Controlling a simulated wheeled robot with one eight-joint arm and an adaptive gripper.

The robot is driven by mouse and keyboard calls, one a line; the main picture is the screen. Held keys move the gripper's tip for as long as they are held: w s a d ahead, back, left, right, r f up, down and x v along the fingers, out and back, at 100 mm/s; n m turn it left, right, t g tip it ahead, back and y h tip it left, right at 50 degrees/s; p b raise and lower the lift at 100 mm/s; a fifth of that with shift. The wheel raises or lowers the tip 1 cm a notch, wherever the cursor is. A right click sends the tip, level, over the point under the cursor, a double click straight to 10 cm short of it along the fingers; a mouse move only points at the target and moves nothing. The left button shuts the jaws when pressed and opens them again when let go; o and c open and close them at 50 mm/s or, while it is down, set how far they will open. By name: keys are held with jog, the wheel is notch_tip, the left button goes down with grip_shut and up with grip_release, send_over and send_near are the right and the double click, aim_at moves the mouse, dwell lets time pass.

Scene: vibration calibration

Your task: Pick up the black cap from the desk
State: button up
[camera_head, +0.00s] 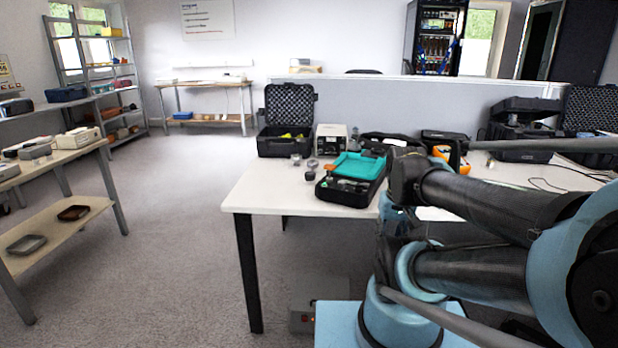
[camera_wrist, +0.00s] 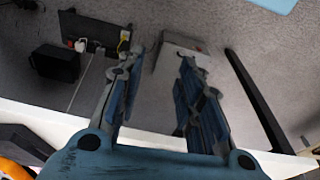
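The white desk (camera_head: 270,189) stands in the middle of the head view. Several small dark, round pieces sit near its left end, among them one (camera_head: 310,176) beside the open black case; I cannot tell which, if any, is the black cap. In the wrist view my gripper (camera_wrist: 160,58) is open, with its two blue-grey fingers apart and nothing between them. It points down past the desk edge (camera_wrist: 60,124) toward the floor. No black cap shows clearly in the wrist view. In the head view my arm covers part of the desk's right side.
An open black case with a teal lining (camera_head: 350,187) lies near the desk's front edge. Behind it stand another black case (camera_head: 287,140) and a grey instrument (camera_head: 331,138). A grey box (camera_wrist: 181,52) and a black box (camera_wrist: 55,63) are on the floor below the gripper.

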jog(key=shift+w+d, duration=0.15)
jog(key=o, duration=0.4)
jog(key=shift+r, duration=0.15)
jog(key=shift+o, duration=1.1)
jog(key=w+a+r+m, duration=0.2)
jog(key=w+r+m, duration=0.3)
jog(key=w+r, duration=0.1)
jog(key=shift+w+a+r+y, duration=0.2)
jog(key=shift+a+r+y, duration=0.2)
jog(key=shift+r, duration=0.1)
jog(key=w+a+r+m+y, duration=0.1)
jog(key=w+a+r+m, duration=0.25)
jog(key=w, duration=0.35)
jog(key=w+a+r+m, duration=0.3)
jog(key=w+m, duration=0.2)
jog(key=w, duration=0.1)
jog(key=w+a+r+m+y, duration=0.1)
jog(key=w+a+r+m, duration=0.25)
jog(key=w, duration=0.35)
jog(key=m+y, duration=0.1)
jog(key=m, duration=0.6)
send_over(311, 173)
jog(key=d, duration=0.1)
jog(key=f, duration=1)
jog(key=shift+s+d+f, duration=0.15)
jog(key=shift+s+f, duration=0.15)
jog(key=shift+s, duration=0.1)
jog(key=shift+x, duration=2.85)
